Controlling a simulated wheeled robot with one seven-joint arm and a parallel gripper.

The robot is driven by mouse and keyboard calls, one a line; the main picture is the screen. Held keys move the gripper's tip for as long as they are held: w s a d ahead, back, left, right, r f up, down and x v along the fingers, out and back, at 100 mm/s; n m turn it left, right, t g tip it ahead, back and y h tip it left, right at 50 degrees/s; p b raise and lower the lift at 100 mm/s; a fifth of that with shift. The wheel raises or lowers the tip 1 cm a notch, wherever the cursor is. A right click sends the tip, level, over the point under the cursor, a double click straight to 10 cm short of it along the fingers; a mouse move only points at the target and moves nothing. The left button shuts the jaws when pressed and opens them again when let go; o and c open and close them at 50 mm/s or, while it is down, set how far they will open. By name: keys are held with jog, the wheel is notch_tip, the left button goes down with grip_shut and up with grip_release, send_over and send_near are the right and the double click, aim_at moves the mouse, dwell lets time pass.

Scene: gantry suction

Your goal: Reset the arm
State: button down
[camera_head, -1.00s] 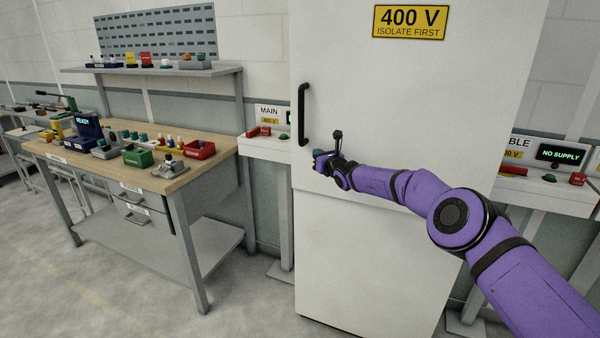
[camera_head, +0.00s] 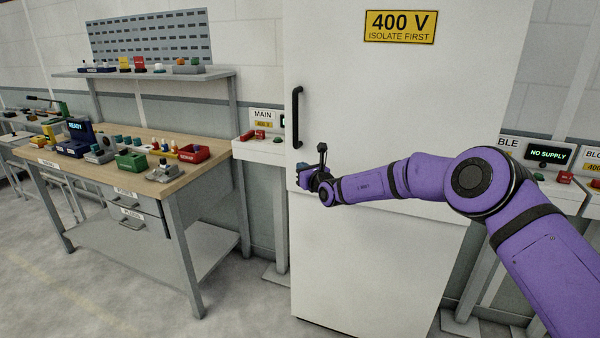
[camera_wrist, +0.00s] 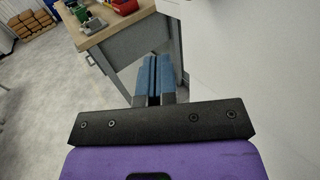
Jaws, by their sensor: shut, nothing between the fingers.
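My purple arm reaches in from the right in the head view, its elbow raised, in front of a tall white cabinet (camera_head: 380,260). My gripper (camera_head: 301,171) is at the arm's left end, below the cabinet's black handle (camera_head: 297,118) and apart from it. In the wrist view my gripper (camera_wrist: 154,75) shows two blue fingers side by side, shut with nothing between them. The fingers point toward the workbench's end.
A workbench (camera_head: 110,182) with a wooden top stands at the left, holding a green bin (camera_head: 131,162), a red bin (camera_head: 194,153) and other parts. Small control stations flank the cabinet, one with a NO SUPPLY display (camera_head: 548,154). The floor in front is clear.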

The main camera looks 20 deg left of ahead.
jog(key=s+d+r+n+g+y, duration=0.1)
jog(key=s+d+r+n, duration=0.1)
jog(key=d+r+n, duration=0.3)
jog(key=s+d+r+n+g+y, duration=0.1)
jog(key=s+r+n+g, duration=0.15)
jog(key=r, duration=0.45)
jog(key=s+d+r+n+g, duration=0.1)
jog(key=s+d+r+n, duration=0.15)
jog(key=r, duration=0.35)
jog(key=s+d+r+n+g+h, duration=0.1)
jog(key=s+d+r+n+g, duration=0.1)
jog(key=s+d+r+n, duration=0.4)
jog(key=s+d+r+n+g+h, duration=0.1)
jog(key=s+d+r+n, duration=0.25)
jog(key=d, duration=0.45)
jog(key=s+d+f+n+h, duration=0.1)
jog(key=s+d+h, duration=0.4)
jog(key=s+d, duration=0.6)
jog(key=s+d+f+n+t+h, duration=0.1)
jog(key=s+d+h, duration=0.4)
jog(key=s+d, duration=0.6)
jog(key=s+d+f+n+t+h, duration=0.1)
jog(key=s+d+f+n+h, duration=0.2)
jog(key=s+d, duration=0.8)
jog(key=d+h, duration=0.1)
jog(key=d, duration=1.1)
jog(key=shift+h, duration=0.4)
jog(key=shift+n, duration=0.25)
